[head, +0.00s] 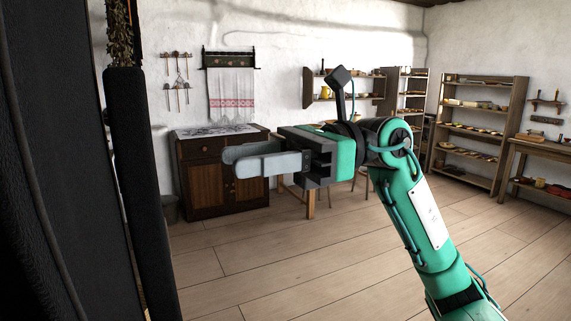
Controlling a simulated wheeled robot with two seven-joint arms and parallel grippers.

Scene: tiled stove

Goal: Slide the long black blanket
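Long black cloth-like material with a grained surface hangs at the left of the head view, very close to me. One part is a wide dark sheet (50,160) along the left edge. The other is a narrow black strip (140,190) running from upper left to the bottom. I cannot tell which of these is the long black blanket. My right gripper (240,158) is at mid-picture, its grey fingers pointing left towards the strip, apart from it and holding nothing visible. The fingers overlap from this angle, so their gap is unclear. My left gripper is not in view.
A brown wooden cabinet (205,185) stands by the white wall behind my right gripper. Shelves with dishes (480,125) and a wooden side table (545,150) are at the right. The plank floor (270,265) is clear in front.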

